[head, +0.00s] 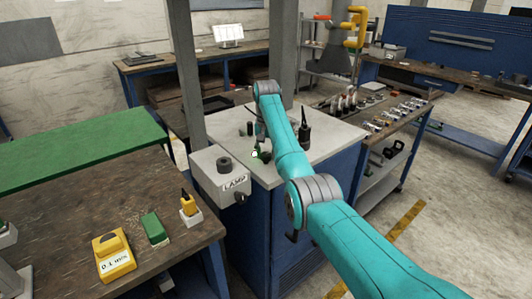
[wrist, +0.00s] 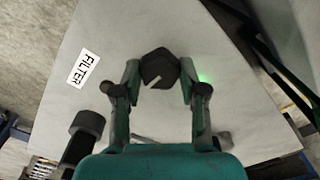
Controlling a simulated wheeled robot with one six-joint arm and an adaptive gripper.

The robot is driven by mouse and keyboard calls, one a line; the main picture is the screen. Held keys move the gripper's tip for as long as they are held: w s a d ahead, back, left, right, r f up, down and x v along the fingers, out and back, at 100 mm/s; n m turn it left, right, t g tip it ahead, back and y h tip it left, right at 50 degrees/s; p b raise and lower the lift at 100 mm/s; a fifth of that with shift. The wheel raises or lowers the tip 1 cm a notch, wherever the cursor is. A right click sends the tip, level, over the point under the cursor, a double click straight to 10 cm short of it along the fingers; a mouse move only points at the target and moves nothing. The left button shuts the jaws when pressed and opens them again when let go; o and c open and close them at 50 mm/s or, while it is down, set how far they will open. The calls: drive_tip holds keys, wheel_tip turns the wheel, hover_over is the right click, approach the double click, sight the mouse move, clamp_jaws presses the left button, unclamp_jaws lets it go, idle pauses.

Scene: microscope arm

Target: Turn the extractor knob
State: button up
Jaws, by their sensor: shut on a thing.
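In the wrist view my gripper (wrist: 160,80) is shut on a dark knob (wrist: 158,68), with one finger on each side. The knob has a short white pointer line on its face and stands on a pale grey top (wrist: 150,30). No label reading extractor can be made out. In the head view my gripper (head: 261,150) is low over the grey bench top (head: 331,139); the knob is mostly hidden there by my arm.
A second dark knob-like part (wrist: 86,122) is at lower left in the wrist view. A grey box (head: 207,176) labelled LAMP, with a dark knob (head: 224,164) on top, stands left of my gripper. A dark upright object (head: 304,127) stands right of my arm. A small green glow (wrist: 205,76) shows beside the gripped knob.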

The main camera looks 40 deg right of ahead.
drive_tip(key=o, duration=1.1)
drive_tip(key=shift+o, duration=0.2)
drive_tip(key=shift+n, duration=0.3)
